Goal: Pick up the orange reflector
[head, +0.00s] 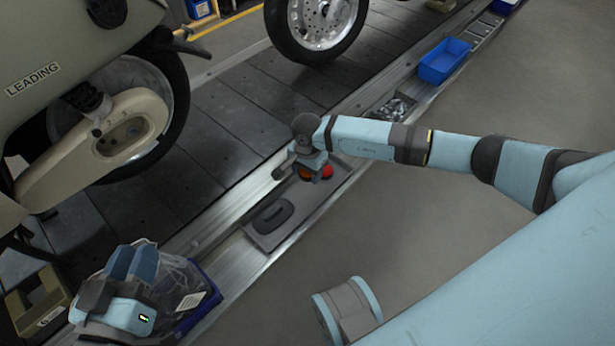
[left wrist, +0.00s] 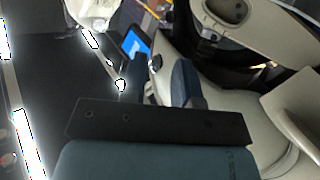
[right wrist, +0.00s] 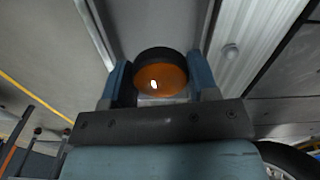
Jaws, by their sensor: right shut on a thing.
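The orange reflector (head: 305,173) is a round disc with a dark rim, at my right gripper over the grey parts tray. In the right wrist view the orange reflector (right wrist: 161,77) sits between the two fingers, its orange face towards the camera. My right gripper (head: 309,170) is shut on it; the fingers (right wrist: 161,80) touch its sides. I cannot tell whether it is clear of the tray floor. My left gripper (head: 138,258) is at the lower left, over a clear bag; its fingers look together and empty in the left wrist view (left wrist: 186,85).
A red reflector (head: 327,171) lies right beside the orange one. A dark oval part (head: 273,216) is in the same grey tray (head: 312,207). A blue bin (head: 445,60) stands farther along the rail. A scooter (head: 70,110) stands on the slat conveyor at left. The floor at right is clear.

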